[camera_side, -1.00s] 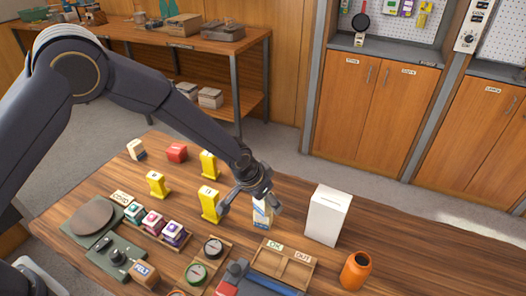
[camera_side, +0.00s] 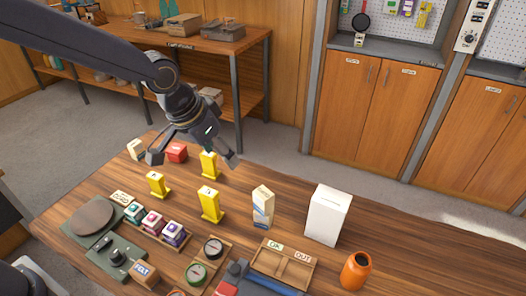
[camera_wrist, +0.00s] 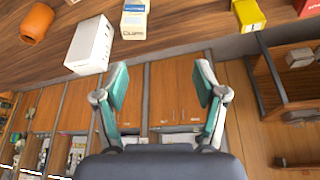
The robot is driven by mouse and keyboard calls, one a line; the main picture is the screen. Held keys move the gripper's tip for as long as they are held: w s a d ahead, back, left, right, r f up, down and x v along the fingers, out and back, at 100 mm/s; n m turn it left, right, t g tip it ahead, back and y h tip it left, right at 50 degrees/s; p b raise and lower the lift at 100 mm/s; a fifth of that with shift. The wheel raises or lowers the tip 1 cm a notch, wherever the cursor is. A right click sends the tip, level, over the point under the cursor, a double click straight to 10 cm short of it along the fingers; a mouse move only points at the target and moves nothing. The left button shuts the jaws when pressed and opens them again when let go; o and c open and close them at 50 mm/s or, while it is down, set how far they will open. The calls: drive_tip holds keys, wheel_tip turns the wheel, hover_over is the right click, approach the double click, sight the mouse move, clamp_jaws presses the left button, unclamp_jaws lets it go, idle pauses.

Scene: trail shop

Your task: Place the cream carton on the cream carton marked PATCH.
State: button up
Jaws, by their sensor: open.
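A tall cream carton with blue markings (camera_side: 263,207) stands upright on the table, left of a white box. In the wrist view this cream carton (camera_wrist: 133,28) shows the word CLIPS and sits at the top edge, partly cut off. A smaller cream carton (camera_side: 136,148) stands at the table's far left corner; its marking is too small to read. No PATCH mark is readable. My gripper (camera_side: 193,158) is open and empty, raised over the far left part of the table. Its spread fingers also show in the wrist view (camera_wrist: 163,70), with nothing between them.
A white box (camera_side: 327,216) and an orange bottle (camera_side: 356,271) stand on the right. Yellow stands (camera_side: 210,205) and a red block (camera_side: 177,152) are near my gripper. A wooden tray (camera_side: 283,263) lies in front. The table's far right is clear.

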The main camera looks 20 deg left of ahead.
drive_tip(key=s+a+r+n, duration=0.2)
drive_tip(key=s+a+r, duration=0.7)
drive_tip(key=s+a, duration=0.25)
drive_tip(key=s+a+n+t+y, duration=0.1)
drive_tip(key=s+a, duration=0.4)
drive_tip(key=s, duration=0.4)
drive_tip(key=shift+s+y, duration=0.15)
drive_tip(key=shift+y, duration=0.15)
drive_tip(key=shift+o, duration=0.2)
idle(0.5)
